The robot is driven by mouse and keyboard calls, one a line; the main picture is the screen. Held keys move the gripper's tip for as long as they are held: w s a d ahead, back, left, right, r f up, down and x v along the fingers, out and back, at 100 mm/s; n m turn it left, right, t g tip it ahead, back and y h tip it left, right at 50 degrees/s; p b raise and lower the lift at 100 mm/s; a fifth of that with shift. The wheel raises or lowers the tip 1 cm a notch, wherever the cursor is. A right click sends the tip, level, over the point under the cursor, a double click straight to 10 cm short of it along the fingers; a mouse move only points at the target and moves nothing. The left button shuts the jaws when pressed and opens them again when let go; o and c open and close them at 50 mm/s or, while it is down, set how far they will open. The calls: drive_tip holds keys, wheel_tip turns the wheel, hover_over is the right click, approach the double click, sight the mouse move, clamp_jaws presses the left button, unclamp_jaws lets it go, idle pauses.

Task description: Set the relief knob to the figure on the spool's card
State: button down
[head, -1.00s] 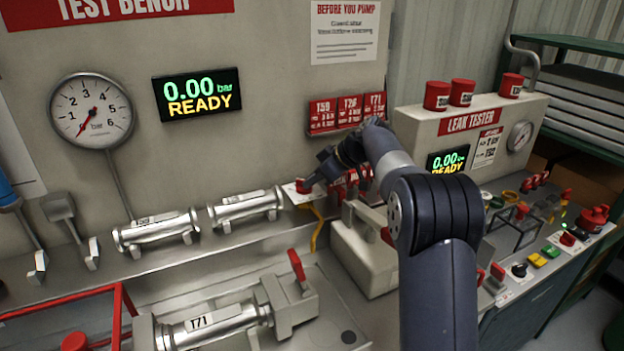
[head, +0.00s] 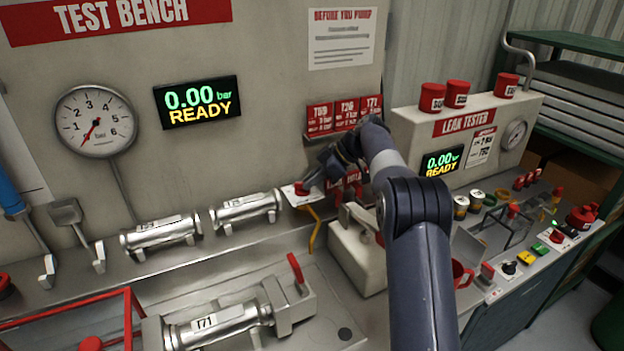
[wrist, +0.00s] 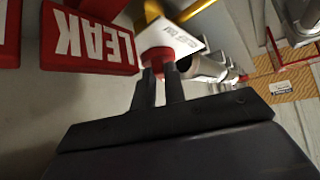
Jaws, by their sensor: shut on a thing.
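The red relief knob (head: 303,188) sits on a white plate at the back of the bench. My gripper (wrist: 160,76) is shut on the red knob (wrist: 172,56), with a finger on each side in the wrist view. The knob's setting and the scale marks are too small or hidden to read. A silver spool (head: 215,326) labelled T71 lies in the fixture at the front. Red cards hang on the wall: T59 (head: 320,117), T26 (head: 346,112) and T71 (head: 371,107). Their small figures are not legible.
The display (head: 197,101) reads 0.00 bar READY, and the dial gauge (head: 95,120) needle points low. Two more silver spools (head: 161,236) lie on the back ledge. A red lever (head: 296,268) stands on the fixture. The leak tester (head: 463,122) is at right.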

drive_tip(key=c, duration=1.5)
unclamp_jaws()
drive_tip(key=shift+o, duration=0.2)
drive_tip(key=v, duration=1)
drive_tip(key=shift+d+r, duration=0.25)
drive_tip(key=shift+r, duration=0.05)
